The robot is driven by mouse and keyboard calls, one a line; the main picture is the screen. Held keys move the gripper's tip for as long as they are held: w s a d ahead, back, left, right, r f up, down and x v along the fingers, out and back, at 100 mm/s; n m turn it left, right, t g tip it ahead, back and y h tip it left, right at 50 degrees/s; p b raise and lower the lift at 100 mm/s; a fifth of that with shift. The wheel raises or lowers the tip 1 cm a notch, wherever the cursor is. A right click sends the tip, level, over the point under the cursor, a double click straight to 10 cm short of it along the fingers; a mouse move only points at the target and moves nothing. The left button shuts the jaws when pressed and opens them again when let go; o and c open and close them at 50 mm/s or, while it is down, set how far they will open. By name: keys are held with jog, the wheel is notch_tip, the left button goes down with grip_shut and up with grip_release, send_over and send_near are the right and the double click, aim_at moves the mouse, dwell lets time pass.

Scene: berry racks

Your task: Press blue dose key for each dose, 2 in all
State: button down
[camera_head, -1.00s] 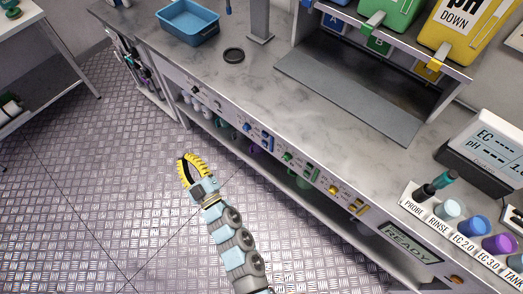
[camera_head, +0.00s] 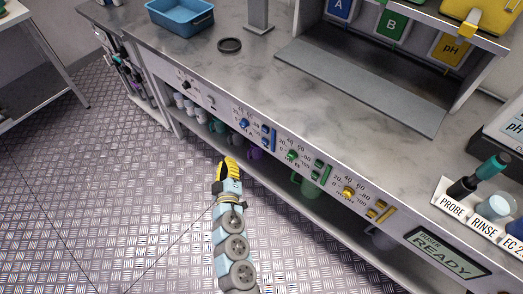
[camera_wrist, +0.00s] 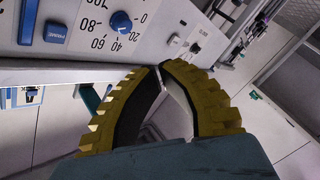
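The blue controls are on the front panel. A blue dial (camera_head: 244,123) has a small blue key (camera_head: 265,131) and a longer blue bar key (camera_head: 273,139) to its right. In the wrist view the dial (camera_wrist: 121,22) is at the top, the small key (camera_wrist: 55,32) reads PRIME, and the long bar key (camera_wrist: 28,22) is cut by the top edge. I see no readable DOSE label. My gripper (camera_head: 228,163) is below and in front of the panel, apart from the keys. In the wrist view its yellow fingers (camera_wrist: 160,68) meet at the tips, with nothing between them.
A display (camera_head: 443,252) reads READY. Green (camera_head: 292,155) and yellow (camera_head: 348,192) dials with their keys continue along the panel. A blue tray (camera_head: 180,14) and black ring (camera_head: 229,45) stand on the counter. The floor is free.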

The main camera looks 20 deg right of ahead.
aim_at(265, 142)
jog(key=d+f, duration=0.1)
jog(key=d+h+b, duration=0.1)
jog(key=d+f+m+g+h+b, duration=0.1)
jog(key=shift+s+d+f, duration=0.25)
jog(key=shift+s+f, duration=0.1)
jog(key=shift+w+d, duration=0.1)
jog(key=w+d+p, duration=0.1)
jog(key=w+d, duration=0.2)
jog(key=d, duration=0.4)
jog(key=shift+w+d, duration=0.3)
jog(key=shift+d, duration=0.1)
dwell(1.5)
jog(key=shift+w+d, duration=0.15)
jog(key=shift+d, duration=0.2)
